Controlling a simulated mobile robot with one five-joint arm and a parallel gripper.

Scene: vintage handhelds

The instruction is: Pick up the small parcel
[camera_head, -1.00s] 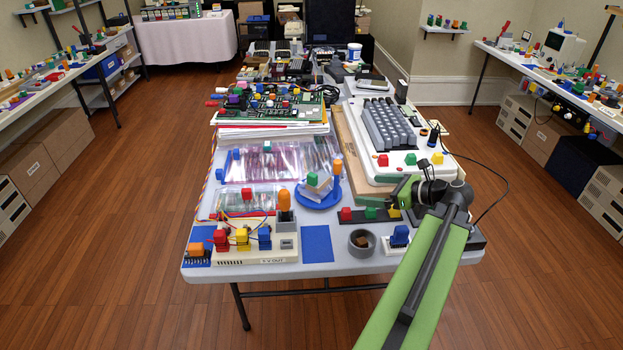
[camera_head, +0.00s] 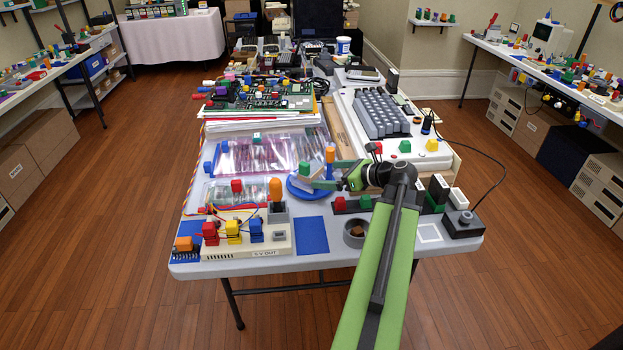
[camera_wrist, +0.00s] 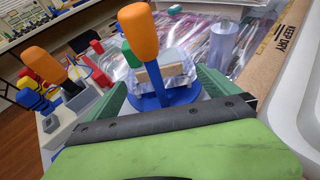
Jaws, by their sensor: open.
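The small parcel, which I take to be a pale wrapped block with a tan band (camera_wrist: 165,72), sits tilted on a round blue stand (camera_wrist: 182,97). In the head view the parcel (camera_head: 316,171) is partly hidden on the stand (camera_head: 298,193), with a green cube (camera_head: 304,168) at its upper left. An orange-topped blue post (camera_wrist: 138,32) rises from the stand, in front of the parcel in the wrist view. My gripper (camera_head: 322,184) is open at the stand's right side. In the wrist view its green fingers (camera_wrist: 165,88) lie either side of the stand and parcel; contact is unclear.
A keyboard computer (camera_head: 380,115) lies behind my arm. A beige box with coloured plugs (camera_head: 245,240) stands front left, beside a bare blue patch (camera_head: 312,235). A grey ring (camera_head: 356,233) holding a brown piece and a black strip with coloured blocks lie near my arm.

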